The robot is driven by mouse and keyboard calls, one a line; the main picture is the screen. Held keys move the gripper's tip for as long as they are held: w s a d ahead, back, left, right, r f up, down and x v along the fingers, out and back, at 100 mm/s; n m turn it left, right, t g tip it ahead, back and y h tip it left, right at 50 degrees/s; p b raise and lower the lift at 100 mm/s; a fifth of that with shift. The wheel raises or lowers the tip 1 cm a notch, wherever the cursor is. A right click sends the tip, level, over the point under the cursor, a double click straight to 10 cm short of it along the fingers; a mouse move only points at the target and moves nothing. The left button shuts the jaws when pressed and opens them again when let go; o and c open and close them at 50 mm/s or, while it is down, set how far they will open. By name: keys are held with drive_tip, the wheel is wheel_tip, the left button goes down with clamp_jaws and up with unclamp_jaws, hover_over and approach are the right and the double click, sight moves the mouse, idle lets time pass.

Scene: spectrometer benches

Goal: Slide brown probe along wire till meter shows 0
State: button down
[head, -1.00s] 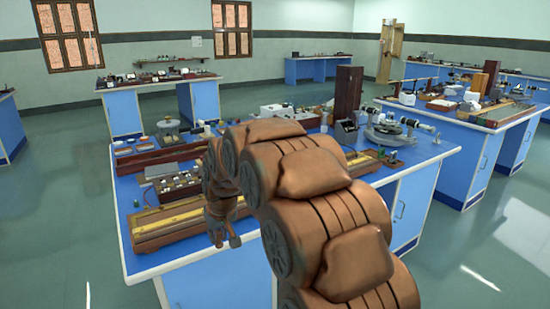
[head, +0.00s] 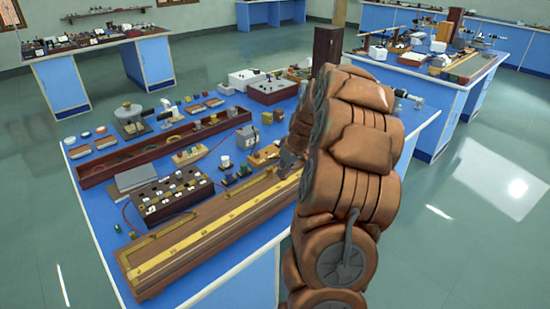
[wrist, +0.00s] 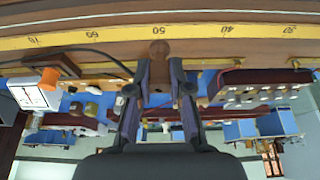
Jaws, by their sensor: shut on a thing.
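The long wooden wire board (head: 140,284) with its yellow scale (head: 200,237) lies along the bench's front edge. In the wrist view the scale (wrist: 120,34) appears upside down, and the brown probe (wrist: 160,48) is at about its 50 mark. My gripper (wrist: 160,72) is shut on the probe. In the head view my gripper (head: 290,162) is partly hidden by my arm near the board's right part. A white-faced box with an orange knob (wrist: 38,92), possibly the meter, stands left in the wrist view; its reading is unreadable.
A dark box with several white-topped plugs (head: 165,194) stands behind the board with a red lead. Green floor lies around the blue bench.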

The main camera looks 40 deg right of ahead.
sight(286, 178)
drive_tip(key=shift+f, duration=2.65)
drive_tip(key=shift+d+f+b, duration=0.1)
drive_tip(key=shift+f+b, duration=0.2)
drive_tip(key=shift+b, duration=0.25)
drive_tip(key=shift+b, duration=0.3)
drive_tip(key=shift+s+f, duration=0.15)
drive_tip(key=shift+f, duration=0.15)
idle(1.6)
drive_tip(key=c, duration=1)
unclamp_jaws()
drive_tip(key=shift+r, duration=0.1)
drive_tip(key=shift+r, duration=0.15)
